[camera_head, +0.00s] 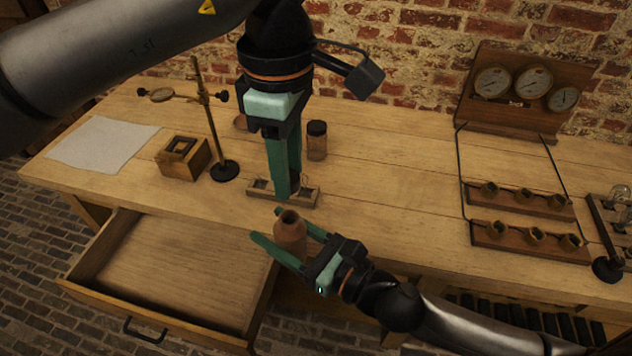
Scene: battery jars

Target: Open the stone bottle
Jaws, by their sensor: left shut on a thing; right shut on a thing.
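The stone bottle (290,238) is brown with a narrow neck and stands upright between the fingers of my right gripper (281,230), above the table's front edge. My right gripper is shut on its body. The bottle's top looks dark, like an open mouth. My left gripper (283,194) points straight down just above and behind the bottle's mouth, apart from it. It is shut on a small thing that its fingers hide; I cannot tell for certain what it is.
An open, empty drawer (175,275) juts out below the table's front left. A small wooden rack (307,196) lies behind the bottle, near a dark-lidded jar (317,140). A brass stand (208,115), a wooden box (182,158) and paper (102,143) are left; a gauge panel (515,118) is right.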

